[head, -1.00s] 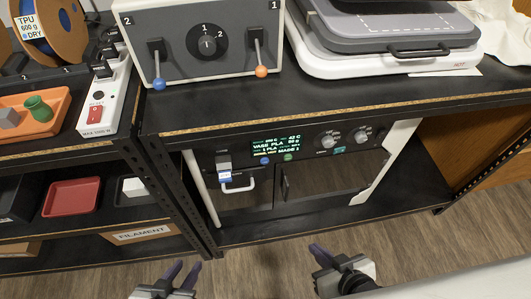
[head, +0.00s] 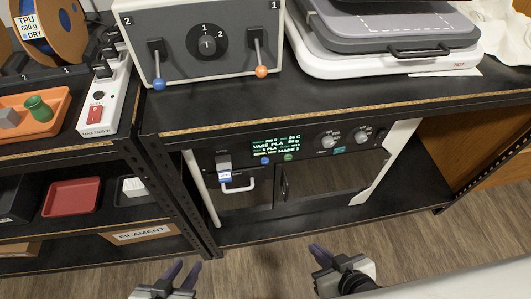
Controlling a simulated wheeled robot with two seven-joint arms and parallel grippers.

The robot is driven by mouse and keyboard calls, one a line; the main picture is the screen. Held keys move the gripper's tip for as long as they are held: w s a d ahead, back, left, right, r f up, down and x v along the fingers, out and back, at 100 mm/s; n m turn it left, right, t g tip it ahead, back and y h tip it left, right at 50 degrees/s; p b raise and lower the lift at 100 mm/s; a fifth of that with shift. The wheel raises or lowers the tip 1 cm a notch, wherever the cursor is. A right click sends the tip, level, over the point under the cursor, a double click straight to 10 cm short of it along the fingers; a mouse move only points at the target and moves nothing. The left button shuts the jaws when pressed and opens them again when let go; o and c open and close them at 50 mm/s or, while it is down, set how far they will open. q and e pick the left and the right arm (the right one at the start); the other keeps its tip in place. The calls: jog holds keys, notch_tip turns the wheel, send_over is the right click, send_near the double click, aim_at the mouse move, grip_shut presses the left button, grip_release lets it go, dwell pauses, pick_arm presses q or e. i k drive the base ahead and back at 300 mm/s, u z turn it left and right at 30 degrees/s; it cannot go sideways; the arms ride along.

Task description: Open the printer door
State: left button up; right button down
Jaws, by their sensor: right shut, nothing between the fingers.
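The printer (head: 202,190) stands on the lower shelf under the bench, with a lit green display (head: 275,147) and knobs along its top front. Its dark door (head: 325,181) is on the right of the front, with a small dark vertical handle (head: 284,185) at the door's left edge. The door looks closed. A white handle (head: 239,186) is on the panel to the left. My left gripper (head: 182,271) is at the bottom of the head view, open, apart from the printer. My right gripper (head: 317,249) is shut and empty, below and in front of the door, touching nothing.
A grey control box (head: 205,60) with two levers and a heat press (head: 390,65) sit on the bench above. Shelves (head: 60,145) with trays stand at the left. A black shelf post (head: 170,180) is just left of the printer. Floor (head: 400,235) in front looks clear.

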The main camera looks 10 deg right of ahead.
aim_at(307, 180)
jog(key=u, duration=1.55)
jog(key=k, duration=1)
jog(key=z, duration=0.85)
jog(key=i, duration=0.55)
jog(key=z, duration=0.1)
